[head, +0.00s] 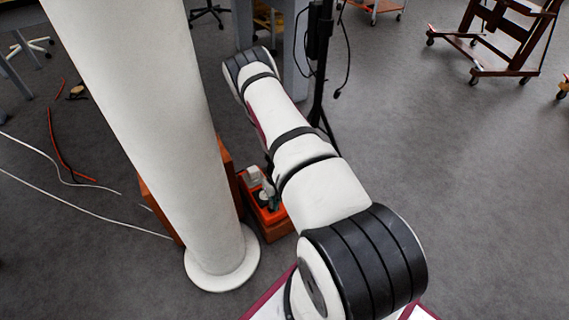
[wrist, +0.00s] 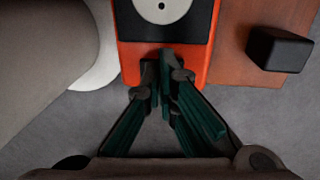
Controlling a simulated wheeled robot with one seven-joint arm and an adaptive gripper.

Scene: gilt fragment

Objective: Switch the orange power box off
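The orange power box (head: 274,232) stands on the floor just right of a white pillar in the head view, partly hidden by my arm. In the wrist view the orange power box (wrist: 196,65) is at top centre, with a black panel and a white round disc on its top; its far part is cut off by the frame. My gripper (wrist: 160,66) has its dark green fingers drawn together, with no object visible between them. The fingertips overlap the box's near edge in the wrist view. I cannot tell whether they touch it.
The thick white pillar (head: 140,110) with a round base stands close to the left of the box. A reddish-brown block (wrist: 232,45) with a black piece (wrist: 278,49) is at right in the wrist view. Cables (head: 75,195) lie on the floor at left. Open floor is at right.

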